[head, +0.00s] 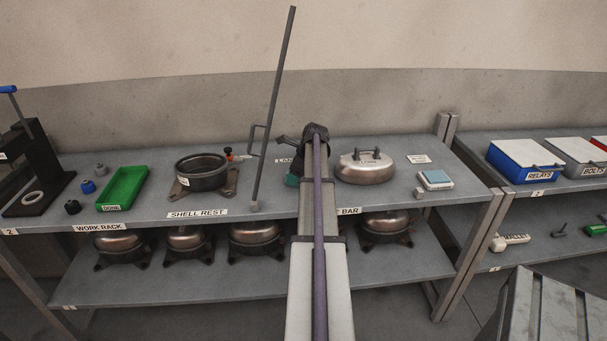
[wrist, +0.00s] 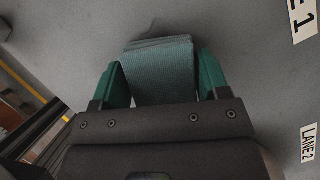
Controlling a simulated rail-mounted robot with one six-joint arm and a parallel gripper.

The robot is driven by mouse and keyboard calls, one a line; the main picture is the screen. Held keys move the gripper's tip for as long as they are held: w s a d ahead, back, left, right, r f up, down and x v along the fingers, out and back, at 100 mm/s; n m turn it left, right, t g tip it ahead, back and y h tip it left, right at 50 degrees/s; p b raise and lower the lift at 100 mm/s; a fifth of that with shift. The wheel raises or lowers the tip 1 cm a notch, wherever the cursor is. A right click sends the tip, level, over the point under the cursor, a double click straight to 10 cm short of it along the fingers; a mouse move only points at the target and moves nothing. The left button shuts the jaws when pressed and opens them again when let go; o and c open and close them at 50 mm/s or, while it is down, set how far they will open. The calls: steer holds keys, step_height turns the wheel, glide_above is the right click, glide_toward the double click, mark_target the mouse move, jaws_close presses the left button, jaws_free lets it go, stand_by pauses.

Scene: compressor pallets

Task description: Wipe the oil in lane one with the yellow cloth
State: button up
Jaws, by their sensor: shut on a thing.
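My gripper (wrist: 164,72) has green fingers and is shut on a folded teal cloth (wrist: 163,52), over the grey bench top. The held cloth looks teal, not yellow; no yellow cloth shows in either view. A faint dark mark (wrist: 152,27) lies on the surface just beyond the cloth; I cannot tell whether it is oil. A lane label ending in 1 (wrist: 303,20) and a LANE 2 label (wrist: 308,144) are at the right of the wrist view.
A dark open shell (head: 202,173) and a tall leaning bar (head: 273,110) stand left of my arm. A domed metal shell (head: 365,167) and a small pale blue-topped box (head: 435,180) are to the right. A green DONE tray (head: 123,188) is further left. Several compressors sit below.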

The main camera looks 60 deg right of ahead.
mark_target(277, 182)
steer(key=shift+w+a, duration=1.75)
steer(key=shift+w, duration=0.25)
step_height(277, 182, up, 6)
steer(key=p, duration=0.6)
steer(key=shift+d, duration=0.1)
step_height(277, 182, up, 3)
steer(key=p, duration=0.3)
steer(key=shift+s, duration=0.1)
